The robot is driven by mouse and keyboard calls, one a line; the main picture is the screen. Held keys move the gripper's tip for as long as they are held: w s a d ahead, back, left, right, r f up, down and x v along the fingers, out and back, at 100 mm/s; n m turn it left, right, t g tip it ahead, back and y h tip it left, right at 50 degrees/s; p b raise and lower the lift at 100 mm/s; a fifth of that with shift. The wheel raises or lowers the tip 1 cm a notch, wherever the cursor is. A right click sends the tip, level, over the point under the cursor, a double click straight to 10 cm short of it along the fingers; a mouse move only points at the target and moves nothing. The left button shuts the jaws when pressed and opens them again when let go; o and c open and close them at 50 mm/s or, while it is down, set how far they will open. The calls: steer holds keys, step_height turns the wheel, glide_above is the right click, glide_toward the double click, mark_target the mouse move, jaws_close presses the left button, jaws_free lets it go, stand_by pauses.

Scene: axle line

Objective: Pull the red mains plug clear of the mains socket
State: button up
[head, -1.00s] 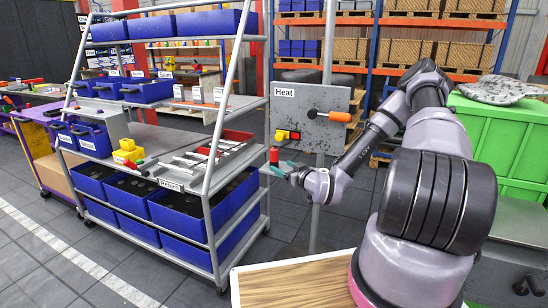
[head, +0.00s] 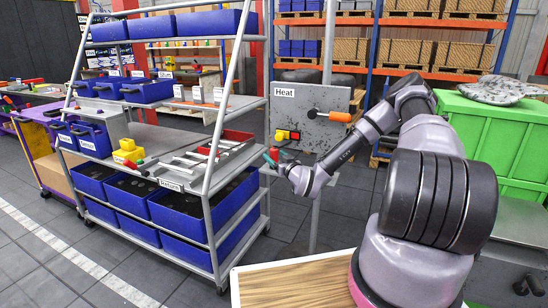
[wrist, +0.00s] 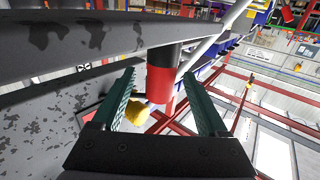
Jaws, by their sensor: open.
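The red mains plug (head: 274,153) is small in the head view, below the left edge of the grey panel marked "Heat" (head: 312,97). In the wrist view the red plug (wrist: 161,83) stands between the two teal fingers of my gripper (wrist: 161,97), with visible space to each finger. My gripper (head: 272,161) is open and not closed on the plug. A dark part sits at the plug's far end in the wrist view, beneath a grey bar. I cannot tell whether this dark part is the mains socket or how deep the plug sits.
A yellow-and-red fitting (head: 287,135) and an orange handle (head: 340,117) are on the panel. The trolley (head: 212,215) with blue bins stands close on the left. A green container (head: 510,140) is on the right. A wooden-topped surface (head: 295,283) is in front.

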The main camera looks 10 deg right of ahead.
steer(key=shift+x, duration=0.8)
jaws_close()
steer(key=shift+r, duration=0.15)
